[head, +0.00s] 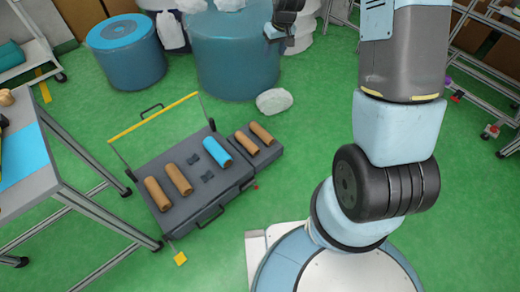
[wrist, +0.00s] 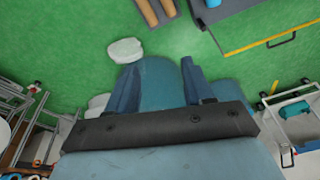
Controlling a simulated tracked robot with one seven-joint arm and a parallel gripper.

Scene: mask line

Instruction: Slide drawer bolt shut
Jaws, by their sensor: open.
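My gripper (wrist: 158,76) is open in the wrist view, with its two blue fingers apart and nothing visible between them. A dark grey drawer-like case (head: 205,213) lies on the floor left of my base, well away from the gripper. It holds brown cylinders (head: 177,179) and a blue cylinder (head: 217,152). Part of the case also shows at the top of the wrist view (wrist: 230,14). I cannot make out a drawer bolt in either view.
A large blue drum (head: 235,60) and a smaller one (head: 126,55) stand behind the case. A whitish lump (head: 274,101) lies on the floor. A table (head: 50,190) is at left and metal racks (head: 485,75) at right.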

